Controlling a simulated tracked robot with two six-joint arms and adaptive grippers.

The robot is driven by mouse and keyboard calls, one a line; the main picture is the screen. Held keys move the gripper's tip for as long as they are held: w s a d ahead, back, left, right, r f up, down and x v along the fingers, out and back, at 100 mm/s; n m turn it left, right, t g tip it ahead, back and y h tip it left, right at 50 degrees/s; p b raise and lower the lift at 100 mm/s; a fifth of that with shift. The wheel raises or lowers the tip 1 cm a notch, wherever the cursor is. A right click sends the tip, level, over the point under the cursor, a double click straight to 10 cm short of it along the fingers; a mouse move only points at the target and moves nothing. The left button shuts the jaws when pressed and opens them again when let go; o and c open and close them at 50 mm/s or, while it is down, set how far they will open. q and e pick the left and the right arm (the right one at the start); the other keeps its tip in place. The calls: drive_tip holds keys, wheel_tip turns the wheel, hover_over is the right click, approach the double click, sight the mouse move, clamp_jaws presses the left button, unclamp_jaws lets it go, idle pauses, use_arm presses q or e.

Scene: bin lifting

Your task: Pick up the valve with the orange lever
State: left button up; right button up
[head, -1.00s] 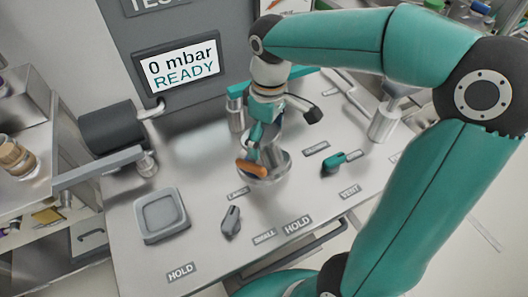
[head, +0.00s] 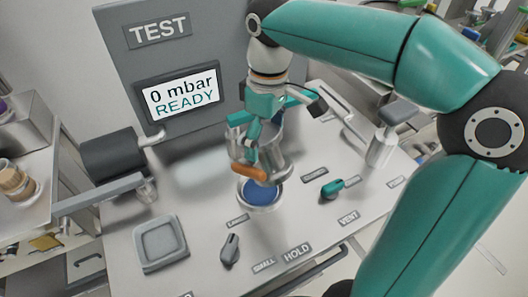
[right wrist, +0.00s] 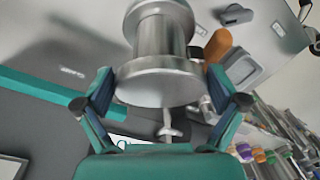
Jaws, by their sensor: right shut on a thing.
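The valve (head: 276,160) is a silvery metal body with an orange lever (head: 249,173) on its near left side in the head view. My right gripper (head: 252,138) is shut on the valve and holds it above a round socket with a blue inside (head: 262,193) on the metal bench (head: 190,190). In the right wrist view, the valve's round metal body (right wrist: 160,60) sits between my two fingers, with the orange lever (right wrist: 218,46) to its right. My left gripper is not in view.
Behind stands the grey test panel with a screen (head: 182,95) reading "0 mbar READY". A square grey pad (head: 160,243), a dark grey lever (head: 230,250) and a teal lever (head: 332,190) are on the bench. A metal post clamp (head: 383,145) stands at the right.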

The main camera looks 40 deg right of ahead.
wheel_tip(320, 180, up, 12)
drive_tip(key=p, duration=0.2)
drive_tip(key=shift+f, duration=0.15)
idle(0.4)
wheel_tip(320, 180, up, 6)
drive_tip(key=p, duration=0.6)
drive_tip(key=shift+a+p, duration=0.3)
idle(0.4)
